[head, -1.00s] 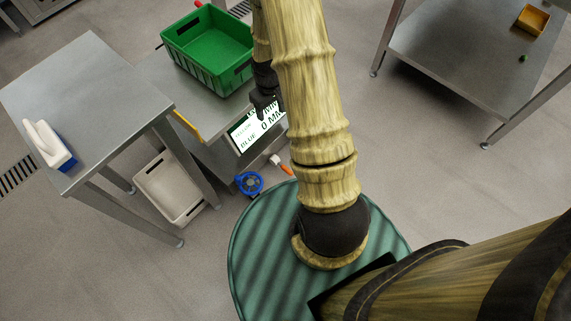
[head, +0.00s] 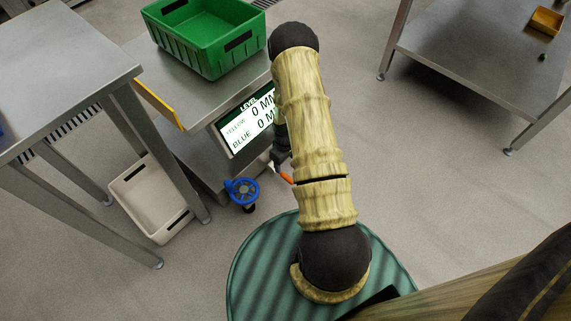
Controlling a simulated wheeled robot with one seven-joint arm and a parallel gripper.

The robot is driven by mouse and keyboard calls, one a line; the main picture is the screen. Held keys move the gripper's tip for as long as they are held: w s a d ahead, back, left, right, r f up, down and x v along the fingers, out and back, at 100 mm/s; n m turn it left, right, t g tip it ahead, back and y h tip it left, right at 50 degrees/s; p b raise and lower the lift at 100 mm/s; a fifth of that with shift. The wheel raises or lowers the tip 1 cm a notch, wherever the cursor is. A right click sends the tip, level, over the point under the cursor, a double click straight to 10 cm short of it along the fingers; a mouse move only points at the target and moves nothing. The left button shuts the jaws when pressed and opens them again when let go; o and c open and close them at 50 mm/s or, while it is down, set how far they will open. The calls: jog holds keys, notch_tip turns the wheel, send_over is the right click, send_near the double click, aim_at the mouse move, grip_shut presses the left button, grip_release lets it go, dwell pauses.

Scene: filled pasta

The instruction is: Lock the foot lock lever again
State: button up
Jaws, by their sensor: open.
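A small orange lever (head: 287,178), which looks like the foot lock lever, shows low at the front right of the steel cart, beside the blue wheel (head: 242,192). Its exact tilt is hard to tell at this size. My gripper (head: 281,163) is dark and points down just above the orange lever, partly hidden behind my arm. It is open and holds nothing that I can see. Whether its fingers touch the lever cannot be told.
The cart carries a green crate (head: 208,40) and a display (head: 250,120) reading 0 MM. A steel table (head: 60,70) stands left, with a pale bin (head: 150,200) on the floor beside it. Another steel table (head: 470,50) stands right. Floor between is clear.

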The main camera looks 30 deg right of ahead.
aim_at(285, 175)
notch_tip(285, 175, down, 7)
jog(key=b, duration=0.7)
jog(key=shift+f, duration=0.2)
jog(key=shift+f+b, duration=1.1)
jog(key=shift+f, duration=1.15)
jog(key=shift+c, duration=0.2)
